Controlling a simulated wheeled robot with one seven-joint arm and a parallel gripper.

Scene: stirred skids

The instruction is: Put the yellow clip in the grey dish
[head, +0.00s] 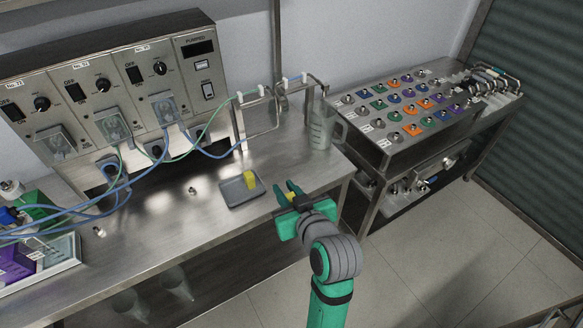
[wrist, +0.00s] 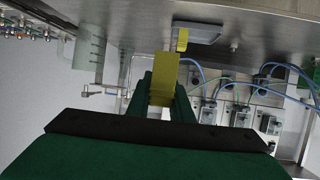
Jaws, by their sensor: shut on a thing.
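My gripper (head: 284,190) is just right of the grey dish (head: 232,196), near the bench's front edge. In the wrist view my gripper (wrist: 164,92) is shut on a yellow clip (wrist: 166,72), which sticks out past the fingertips. In the head view the fingers mostly hide what they hold. A second yellow piece (head: 250,180) appears upright at the right end of the dish. It also shows in the wrist view (wrist: 182,40) against the dish (wrist: 205,30). The held clip is apart from the dish.
A clear jug (head: 321,130) and a metal tube frame (head: 262,110) stand behind my gripper. Blue and green cables (head: 205,145) run from the control panel (head: 120,80). A small metal fitting (head: 192,190) lies left of the dish. Bare bench surrounds the dish.

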